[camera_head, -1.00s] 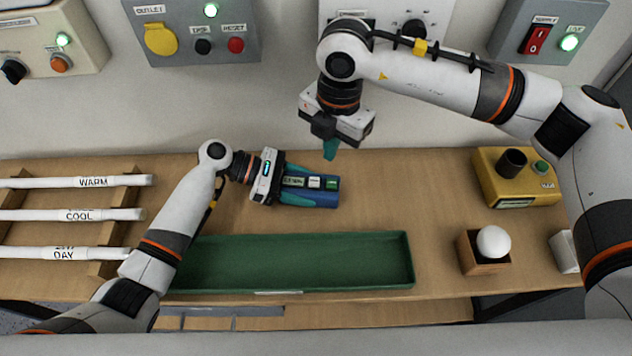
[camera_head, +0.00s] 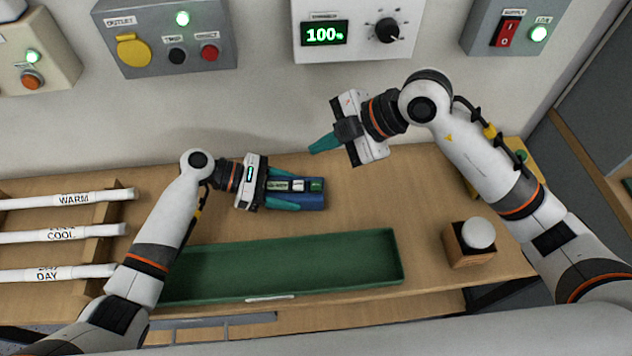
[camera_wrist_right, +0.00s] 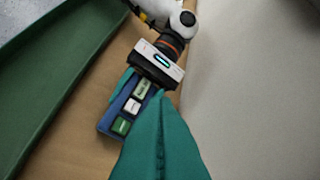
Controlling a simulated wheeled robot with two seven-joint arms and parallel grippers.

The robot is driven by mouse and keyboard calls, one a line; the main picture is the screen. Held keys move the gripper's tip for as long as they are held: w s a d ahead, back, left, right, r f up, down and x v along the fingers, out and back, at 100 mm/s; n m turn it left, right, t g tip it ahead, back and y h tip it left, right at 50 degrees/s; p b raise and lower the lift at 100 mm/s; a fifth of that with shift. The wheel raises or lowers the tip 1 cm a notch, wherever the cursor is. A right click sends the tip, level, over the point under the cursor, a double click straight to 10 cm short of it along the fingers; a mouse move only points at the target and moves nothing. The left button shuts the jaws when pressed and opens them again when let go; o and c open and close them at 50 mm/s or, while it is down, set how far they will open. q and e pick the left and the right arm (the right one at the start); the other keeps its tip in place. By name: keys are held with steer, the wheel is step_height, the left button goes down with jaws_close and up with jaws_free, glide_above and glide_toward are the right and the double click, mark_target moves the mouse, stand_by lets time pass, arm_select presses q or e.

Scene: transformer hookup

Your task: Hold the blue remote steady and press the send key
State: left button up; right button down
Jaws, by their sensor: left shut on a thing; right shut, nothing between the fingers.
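The blue remote (camera_head: 314,201) lies flat on the wooden bench with a row of keys along its top. My left gripper (camera_head: 283,188) is shut on its left end, one teal finger along each long side. In the right wrist view the remote (camera_wrist_right: 107,119) shows a green key (camera_wrist_right: 121,127) at its free end, a white key (camera_wrist_right: 131,106) and a dark green panel (camera_wrist_right: 142,88); their labels are too small to read. My right gripper (camera_head: 313,149) is shut and empty, pointing left above the remote and apart from it.
A green tray (camera_head: 285,262) lies in front of the remote. A rack with white rods (camera_head: 60,235) is at left. A wooden block with a white ball (camera_head: 468,245) and a partly hidden yellow box (camera_head: 518,150) are at right. A wall panel (camera_head: 325,33) reads 100%.

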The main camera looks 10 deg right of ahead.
steer(key=shift+f, duration=0.1)
glide_toward(311, 184)
steer(key=shift+a+r+x, duration=0.15)
steer(key=shift+x, duration=0.8)
steer(key=shift+a+r+x, duration=0.15)
steer(key=shift+x, duration=0.75)
steer(key=shift+a+r+x, duration=0.1)
steer(key=shift+r+x, duration=0.05)
steer(key=shift+x, duration=0.8)
steer(key=shift+w, duration=0.1)
steer(key=shift+f, duration=0.3)
steer(key=shift+f, duration=0.45)
stand_by(0.6)
steer(key=shift+r, duration=0.85)
steer(key=shift+r, duration=0.1)
